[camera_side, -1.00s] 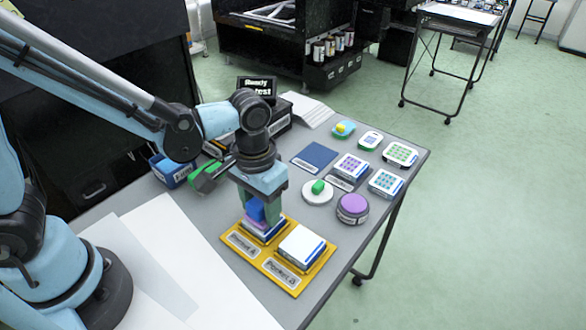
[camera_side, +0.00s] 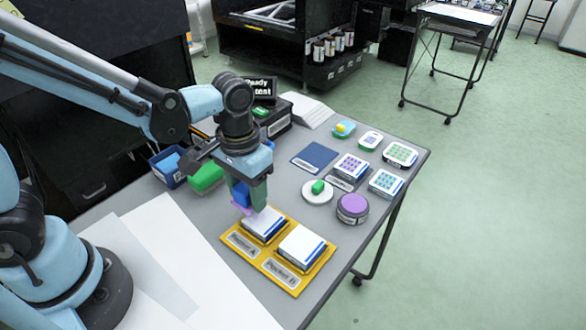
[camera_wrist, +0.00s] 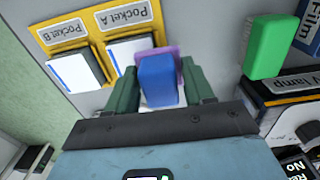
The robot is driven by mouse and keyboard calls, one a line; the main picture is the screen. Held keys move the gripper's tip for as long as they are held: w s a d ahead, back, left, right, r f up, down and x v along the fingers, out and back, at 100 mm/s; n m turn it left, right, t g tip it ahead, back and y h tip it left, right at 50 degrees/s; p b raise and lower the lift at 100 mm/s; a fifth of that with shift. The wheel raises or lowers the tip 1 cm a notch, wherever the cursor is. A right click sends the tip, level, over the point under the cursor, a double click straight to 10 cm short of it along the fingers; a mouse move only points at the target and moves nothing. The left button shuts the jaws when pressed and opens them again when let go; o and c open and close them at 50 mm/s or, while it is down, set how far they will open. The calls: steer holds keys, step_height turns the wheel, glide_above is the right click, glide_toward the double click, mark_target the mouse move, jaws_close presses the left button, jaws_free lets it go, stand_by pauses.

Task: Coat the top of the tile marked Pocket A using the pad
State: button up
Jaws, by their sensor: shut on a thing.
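My gripper (camera_side: 246,195) is shut on the blue handle (camera_wrist: 157,82) of a pad. The pad's purple base (camera_side: 246,211) shows below the fingers and also in the wrist view (camera_wrist: 163,52). The pad is at the left edge of the Pocket A tile (camera_side: 266,224), seemingly raised; I cannot tell whether they touch. The tile sits in the yellow holder (camera_side: 305,281), and the part of its top that shows looks white. The pad hides part of it in the wrist view (camera_wrist: 122,47). The Pocket B tile (camera_side: 302,245) has a white top.
A purple-lidded jar (camera_side: 352,205) and a white dish with a green block (camera_side: 318,187) stand right of the holder. Patterned tiles (camera_side: 386,182) and a blue sheet (camera_side: 314,157) lie farther back. A blue bin (camera_side: 170,170) and a green block (camera_side: 206,177) are at the left.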

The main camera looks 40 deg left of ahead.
steer(key=shift+r, duration=2.1)
steer(key=shift+r, duration=1.5)
steer(key=shift+f, duration=3.65)
steer(key=shift+f, duration=1)
steer(key=shift+d, duration=0.1)
steer(key=shift+d+r, duration=0.15)
steer(key=shift+d, duration=3.15)
steer(key=shift+a, duration=3.45)
